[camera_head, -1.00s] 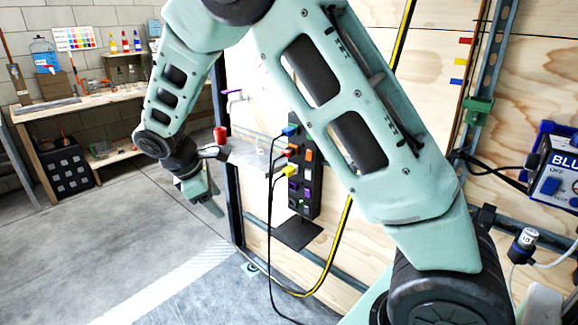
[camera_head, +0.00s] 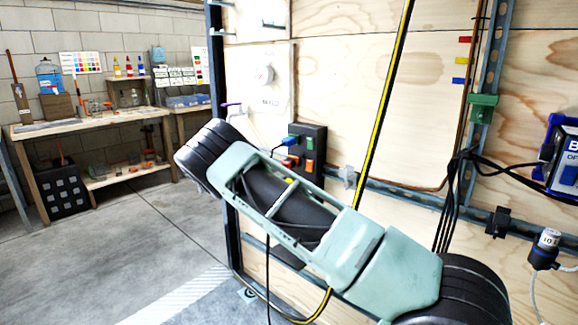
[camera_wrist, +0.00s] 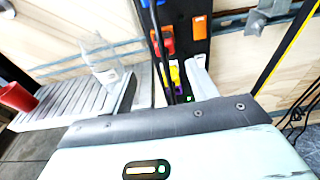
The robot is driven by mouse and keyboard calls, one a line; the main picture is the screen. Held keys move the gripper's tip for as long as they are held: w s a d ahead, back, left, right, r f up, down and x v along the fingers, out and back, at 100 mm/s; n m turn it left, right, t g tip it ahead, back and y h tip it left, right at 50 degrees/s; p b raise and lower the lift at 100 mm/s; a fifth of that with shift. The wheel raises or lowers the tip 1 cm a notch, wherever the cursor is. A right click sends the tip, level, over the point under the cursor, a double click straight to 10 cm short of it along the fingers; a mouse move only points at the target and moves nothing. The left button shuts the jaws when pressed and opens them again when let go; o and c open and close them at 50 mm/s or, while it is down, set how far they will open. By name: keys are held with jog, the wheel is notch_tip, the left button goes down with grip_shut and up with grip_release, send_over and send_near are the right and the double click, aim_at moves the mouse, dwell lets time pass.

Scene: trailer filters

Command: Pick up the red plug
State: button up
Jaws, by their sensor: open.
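The red plug (camera_wrist: 163,41) sits in the dark socket panel (camera_wrist: 187,12) in the wrist view, with a dark cable running down past it. In the head view, the red plug (camera_head: 288,162) shows just above my arm. My gripper (camera_wrist: 172,78) is open; its pale right finger shows clearly and its left one less clearly. The red plug appears above the gap between the fingers and is not held. A yellow plug (camera_wrist: 175,74) shows between the fingers, lower on the panel. In the head view my arm hides the gripper and the panel's lower part.
A blue plug (camera_head: 290,141) is above the red one, and an orange socket (camera_wrist: 199,27) is to its right. Left of the panel, a slatted shelf (camera_wrist: 70,105) holds a clear bottle (camera_wrist: 102,62) and a red cup (camera_wrist: 18,97). A yellow-black cable (camera_head: 385,100) hangs right of the panel.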

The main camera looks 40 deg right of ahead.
aim_at(284, 165)
jog(key=d, duration=0.4)
jog(key=d+f, duration=0.1)
jog(key=d, duration=0.1)
jog(key=shift+w, duration=0.2)
jog(key=d, duration=0.4)
jog(key=shift+s+d+f, duration=0.25)
jog(key=shift+d+f, duration=0.05)
jog(key=shift+f, duration=0.1)
jog(key=shift+w+d, duration=0.1)
jog(key=shift+d, duration=0.25)
jog(key=c, duration=1.2)
